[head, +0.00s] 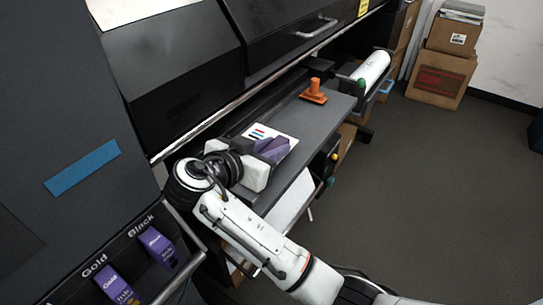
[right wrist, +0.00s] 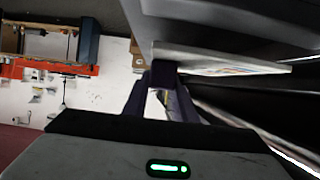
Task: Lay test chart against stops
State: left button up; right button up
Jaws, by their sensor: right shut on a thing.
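The test chart (head: 283,134) is a small white board with red, blue and black marks, over the dark grey table (head: 322,122) at its near left part. My right gripper (head: 272,149), with purple fingers, is shut on the chart's near edge. The fingers hide part of the chart. In the right wrist view the chart (right wrist: 215,60) shows nearly edge-on as a thin white plate, with one purple finger (right wrist: 163,76) at its edge. I cannot tell whether the chart touches the table. The stops are not clearly made out. My left gripper is not in view.
An orange clamp-like piece (head: 313,92) stands farther along the table. A white roll (head: 372,68) lies beyond it. The large black printer body (head: 180,60) overhangs the table's left side. Purple ink cartridges (head: 157,245) sit at lower left. The grey floor at right is open.

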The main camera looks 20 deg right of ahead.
jog(key=shift+f, duration=1.55)
jog(key=o, duration=1)
jog(key=shift+o, duration=0.2)
